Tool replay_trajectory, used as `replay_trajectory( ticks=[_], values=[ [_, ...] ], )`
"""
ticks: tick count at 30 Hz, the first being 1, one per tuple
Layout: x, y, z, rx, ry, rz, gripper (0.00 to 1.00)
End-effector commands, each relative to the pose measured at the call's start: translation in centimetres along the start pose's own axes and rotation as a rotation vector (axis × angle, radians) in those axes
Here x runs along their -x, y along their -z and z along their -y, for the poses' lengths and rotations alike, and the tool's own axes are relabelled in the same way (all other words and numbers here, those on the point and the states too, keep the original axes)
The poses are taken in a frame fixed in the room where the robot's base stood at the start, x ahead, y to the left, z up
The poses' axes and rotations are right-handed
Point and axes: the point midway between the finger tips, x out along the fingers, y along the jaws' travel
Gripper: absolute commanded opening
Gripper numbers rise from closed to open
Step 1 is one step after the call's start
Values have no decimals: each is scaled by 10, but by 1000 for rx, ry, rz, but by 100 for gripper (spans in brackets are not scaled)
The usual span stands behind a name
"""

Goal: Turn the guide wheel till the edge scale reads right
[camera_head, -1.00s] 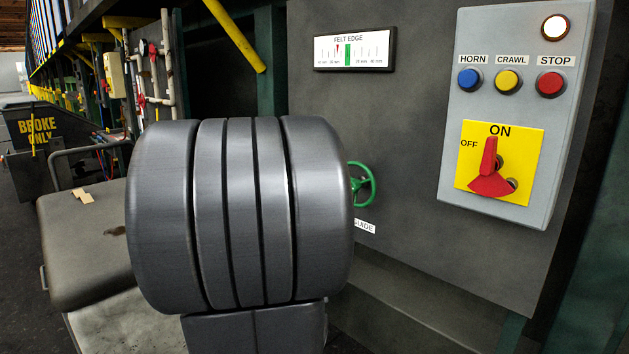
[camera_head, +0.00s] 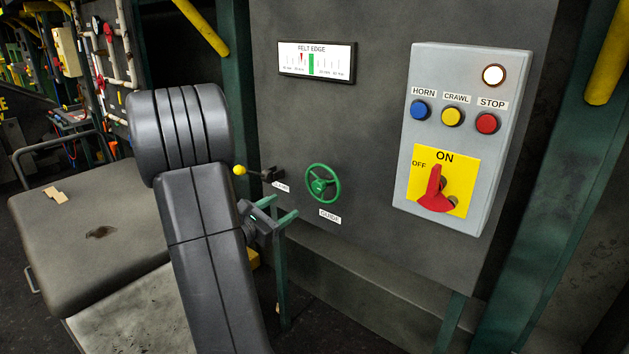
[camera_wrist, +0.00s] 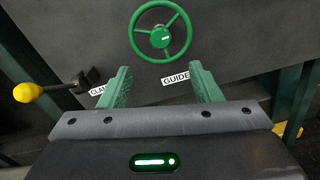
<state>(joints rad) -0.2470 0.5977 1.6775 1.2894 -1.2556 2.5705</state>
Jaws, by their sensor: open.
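The green guide wheel (camera_head: 322,183) is on the dark panel above a GUIDE label (camera_head: 330,215). In the wrist view the wheel (camera_wrist: 160,38) is ahead of and above my fingertips. My gripper (camera_head: 280,207) is open and empty, below and left of the wheel, apart from it. In the wrist view its two green fingers (camera_wrist: 162,75) stand wide apart. The FELT EDGE scale (camera_head: 316,62) is above the wheel. Its red pointer (camera_head: 301,57) sits left of the green band (camera_head: 311,64). The fine marks are too small to read.
A yellow-knobbed clamp lever (camera_head: 240,170) juts out left of the wheel, also in the wrist view (camera_wrist: 27,92). A grey switch box (camera_head: 467,135) with buttons and a red ON/OFF handle is at right. A worn padded bench (camera_head: 85,215) is at left.

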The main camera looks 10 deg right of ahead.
Motion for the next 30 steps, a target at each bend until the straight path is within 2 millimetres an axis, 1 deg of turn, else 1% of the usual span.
replay_trajectory(
  ticks=[2, 5, 8, 15, 21, 25, 30],
  values=[
    [-3, -1, 0, -16, 8, 2, 58],
    [-14, -1, 0, -16, 9, 1, 58],
    [-32, -2, 1, -13, 9, 2, 58],
    [-84, -2, 1, -13, 8, 1, 58],
    [-118, -2, 0, -12, 6, 1, 58],
    [-131, -1, 0, -12, 5, 0, 58],
    [-137, 0, 1, -12, 4, 0, 58]
  ],
)
